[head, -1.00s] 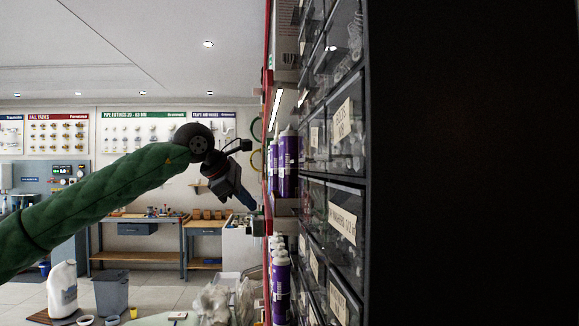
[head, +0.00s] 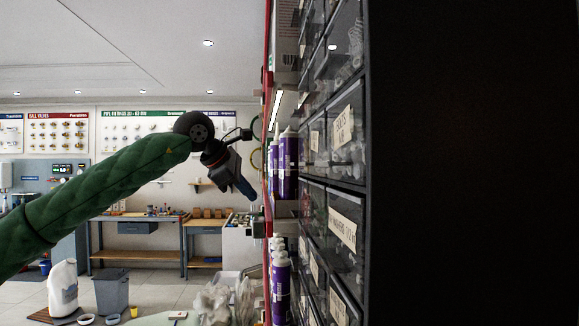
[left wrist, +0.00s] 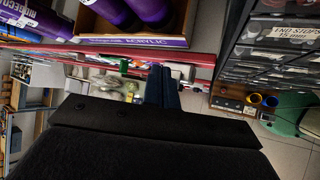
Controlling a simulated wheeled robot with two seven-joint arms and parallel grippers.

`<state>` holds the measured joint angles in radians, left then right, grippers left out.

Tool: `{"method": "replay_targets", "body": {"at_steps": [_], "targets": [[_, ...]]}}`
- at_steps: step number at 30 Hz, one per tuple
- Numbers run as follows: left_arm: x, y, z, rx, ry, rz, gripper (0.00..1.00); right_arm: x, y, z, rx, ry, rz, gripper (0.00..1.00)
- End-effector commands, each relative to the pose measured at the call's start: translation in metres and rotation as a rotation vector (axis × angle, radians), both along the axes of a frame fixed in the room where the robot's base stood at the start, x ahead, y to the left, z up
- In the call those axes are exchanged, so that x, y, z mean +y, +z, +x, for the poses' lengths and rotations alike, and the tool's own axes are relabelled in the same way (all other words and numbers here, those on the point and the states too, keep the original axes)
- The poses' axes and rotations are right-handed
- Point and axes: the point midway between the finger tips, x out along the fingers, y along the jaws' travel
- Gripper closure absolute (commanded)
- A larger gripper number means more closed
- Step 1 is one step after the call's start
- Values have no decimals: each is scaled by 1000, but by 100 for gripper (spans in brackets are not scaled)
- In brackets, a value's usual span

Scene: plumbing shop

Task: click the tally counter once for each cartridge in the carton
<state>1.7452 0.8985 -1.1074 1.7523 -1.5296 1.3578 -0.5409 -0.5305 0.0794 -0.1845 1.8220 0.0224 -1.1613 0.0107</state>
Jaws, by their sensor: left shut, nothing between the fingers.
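Purple cartridges with pale nozzles (head: 288,162) stand on a red-edged shelf in the head view, with more cartridges (head: 280,285) lower down. In the left wrist view, large purple cartridges (left wrist: 154,9) sit in an open cardboard carton (left wrist: 98,31) with a purple printed front strip. My left gripper (head: 249,191) is shut and empty, just left of the shelf edge. Its blue fingers (left wrist: 163,88) show together below the carton front in the left wrist view. I cannot pick out the tally counter for sure. My right gripper is not in view.
A rack of clear, labelled drawers (head: 342,130) rises close on the right, beside a black panel (head: 470,160). Workbenches (head: 138,222), a grey bin (head: 111,292) and a white jug (head: 62,288) stand farther off at left. Open room lies left of the shelf.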

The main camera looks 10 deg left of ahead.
Motion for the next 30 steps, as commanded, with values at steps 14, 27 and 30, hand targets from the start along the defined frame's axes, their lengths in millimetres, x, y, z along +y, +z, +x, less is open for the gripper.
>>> {"method": "replay_targets", "body": {"at_steps": [14, 27, 30], "targets": [[0, 41, 0, 0, -1, -1, 100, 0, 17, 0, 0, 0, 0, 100], [0, 51, 0, 0, 1, -1, 100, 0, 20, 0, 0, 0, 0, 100], [0, 51, 0, 0, 1, -1, 100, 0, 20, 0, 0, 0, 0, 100]]}}
